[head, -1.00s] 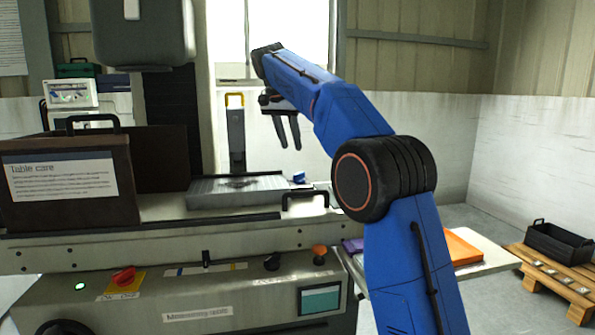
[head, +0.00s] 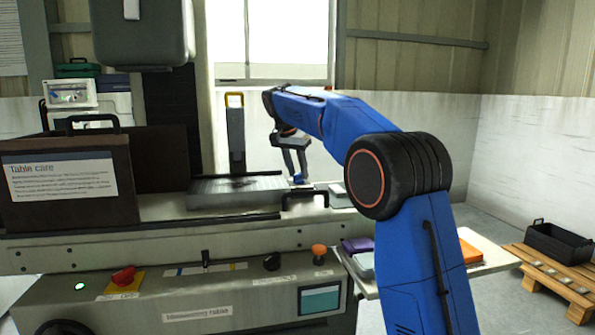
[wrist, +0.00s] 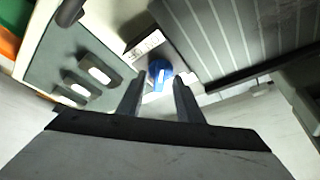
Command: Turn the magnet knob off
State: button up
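The blue magnet knob (wrist: 159,74) has a white mark and sits at the end of the grey ribbed magnetic chuck (wrist: 245,40), beside a small printed label (wrist: 145,45) too blurred to read. The chuck (head: 238,190) lies on the machine table in the head view, with the knob (head: 298,179) at its right end, partly covered by my fingers. My gripper (head: 297,172) points down over the knob. In the wrist view my gripper (wrist: 160,82) is open, with the knob between the fingertips; I cannot tell whether they touch it.
A dark box with a "Table care" sign (head: 62,178) stands left of the chuck. A black handle (head: 304,194) is just in front of the knob. A red switch (head: 123,276) and an orange button (head: 319,250) are on the front panel. A grey tray-like plate (wrist: 75,75) lies beside the chuck.

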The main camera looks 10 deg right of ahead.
grip_shut()
jog(key=shift+n, duration=0.3)
jog(key=n, duration=0.1)
jog(key=n+y, duration=0.1)
jog(key=n, duration=0.1)
jog(key=n+t, duration=0.1)
jog(key=shift+s+d+y, duration=0.15)
jog(key=shift+d+y, duration=0.1)
jog(key=shift+y, duration=0.05)
jog(key=n+y, duration=0.1)
jog(key=n, duration=0.3)
jog(key=shift+d+n+y, duration=0.1)
jog(key=shift+n+y, duration=0.3)
jog(key=n+y, duration=0.1)
jog(key=n, duration=0.3)
jog(key=shift+d+n+y, duration=0.15)
jog(key=shift+n+y, duration=0.15)
jog(key=shift+y, duration=0.1)
jog(key=shift+d+n+g+y, duration=0.1)
jog(key=shift+n+g+y, duration=0.4)
jog(key=shift+n, duration=1.4)
